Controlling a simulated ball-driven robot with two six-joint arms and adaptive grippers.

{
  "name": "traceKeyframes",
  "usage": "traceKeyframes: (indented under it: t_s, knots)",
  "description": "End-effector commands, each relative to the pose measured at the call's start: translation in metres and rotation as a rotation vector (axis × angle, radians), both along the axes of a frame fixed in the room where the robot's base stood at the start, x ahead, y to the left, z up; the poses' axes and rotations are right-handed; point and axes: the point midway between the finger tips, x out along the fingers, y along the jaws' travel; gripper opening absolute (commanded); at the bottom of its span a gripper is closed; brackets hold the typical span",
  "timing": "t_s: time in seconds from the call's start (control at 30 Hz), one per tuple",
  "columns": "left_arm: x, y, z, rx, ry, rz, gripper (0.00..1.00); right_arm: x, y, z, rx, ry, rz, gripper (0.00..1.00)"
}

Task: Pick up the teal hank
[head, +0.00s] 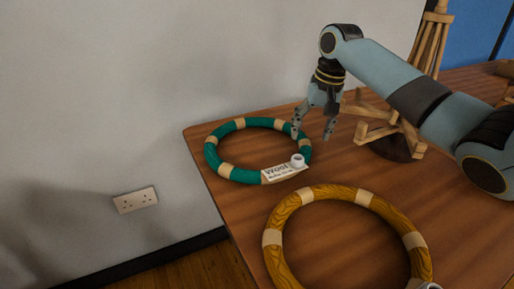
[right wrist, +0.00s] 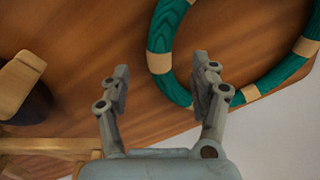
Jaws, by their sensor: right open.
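The teal hank (head: 211,153) is a ring with beige bands, lying flat on the wooden table near its far left corner. It also shows in the right wrist view (right wrist: 170,22). My right gripper (head: 312,135) is open and empty, pointing down by the ring's right side. In the right wrist view my open fingers (right wrist: 162,68) have part of the ring showing between them, and the right finger covers some of it. The exact height above the ring is hard to tell. My left gripper is not in view.
A white "Wool" label (head: 284,174) with a small white piece lies at the teal ring's front edge. A mustard ring (head: 273,237) with beige bands lies nearer. A wooden stand (head: 375,133) is right of my gripper. The wall (head: 110,90) adjoins the table's left.

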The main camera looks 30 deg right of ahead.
Motion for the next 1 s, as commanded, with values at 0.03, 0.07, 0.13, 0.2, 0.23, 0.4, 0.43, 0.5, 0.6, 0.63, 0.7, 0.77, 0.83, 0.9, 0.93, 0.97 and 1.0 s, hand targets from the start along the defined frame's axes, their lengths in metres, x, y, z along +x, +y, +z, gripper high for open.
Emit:
traceKeyframes:
  t_s: [0.03, 0.07, 0.13, 0.2, 0.23, 0.4, 0.43, 0.5, 0.6, 0.63, 0.7, 0.77, 0.83, 0.9, 0.93, 0.97, 1.0]
  knots:
    - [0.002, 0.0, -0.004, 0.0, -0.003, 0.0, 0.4, 0.001, 0.001, -0.008, 0.001, 0.002, -0.001, 0.63]
    - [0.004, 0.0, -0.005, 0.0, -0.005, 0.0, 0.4, 0.002, 0.001, -0.013, 0.002, 0.004, -0.001, 0.63]
    - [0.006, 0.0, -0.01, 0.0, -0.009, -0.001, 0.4, 0.005, 0.002, -0.026, 0.002, 0.003, 0.0, 0.63]
    - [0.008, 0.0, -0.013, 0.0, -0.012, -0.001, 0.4, 0.007, 0.002, -0.036, 0.002, 0.004, -0.001, 0.63]
    - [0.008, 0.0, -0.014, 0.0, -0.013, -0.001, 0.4, 0.007, 0.002, -0.04, 0.002, 0.004, -0.001, 0.63]
    - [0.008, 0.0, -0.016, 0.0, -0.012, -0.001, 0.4, 0.009, 0.003, -0.048, 0.0, 0.001, 0.001, 0.63]
    - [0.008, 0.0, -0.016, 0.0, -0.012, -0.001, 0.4, 0.009, 0.003, -0.048, 0.0, 0.001, 0.001, 0.63]
    - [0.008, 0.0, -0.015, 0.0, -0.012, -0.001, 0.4, 0.009, 0.003, -0.047, 0.0, 0.001, 0.001, 0.63]
    - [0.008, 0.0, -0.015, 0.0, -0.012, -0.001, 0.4, 0.009, 0.002, -0.047, 0.0, 0.001, 0.001, 0.6]
    - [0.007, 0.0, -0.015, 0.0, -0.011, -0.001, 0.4, 0.01, 0.002, -0.047, 0.0, 0.001, 0.001, 0.56]
    - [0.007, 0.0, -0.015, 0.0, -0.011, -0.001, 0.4, 0.009, 0.002, -0.047, 0.0, 0.001, 0.001, 0.47]
    - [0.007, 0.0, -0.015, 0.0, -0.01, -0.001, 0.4, 0.009, 0.002, -0.047, 0.0, 0.001, 0.001, 0.39]
    - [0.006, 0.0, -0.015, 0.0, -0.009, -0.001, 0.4, 0.009, 0.002, -0.047, 0.0, 0.001, 0.001, 0.3]
    - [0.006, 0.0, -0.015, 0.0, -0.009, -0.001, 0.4, 0.009, 0.002, -0.047, 0.0, 0.001, 0.001, 0.21]
    - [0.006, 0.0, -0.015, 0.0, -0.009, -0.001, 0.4, 0.009, 0.002, -0.047, 0.0, 0.001, 0.001, 0.17]
    - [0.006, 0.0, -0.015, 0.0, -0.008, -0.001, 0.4, 0.009, 0.002, -0.047, 0.0, 0.001, 0.001, 0.13]
    - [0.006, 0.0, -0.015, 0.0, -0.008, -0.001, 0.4, 0.009, 0.002, -0.047, 0.0, 0.001, 0.001, 0.08]
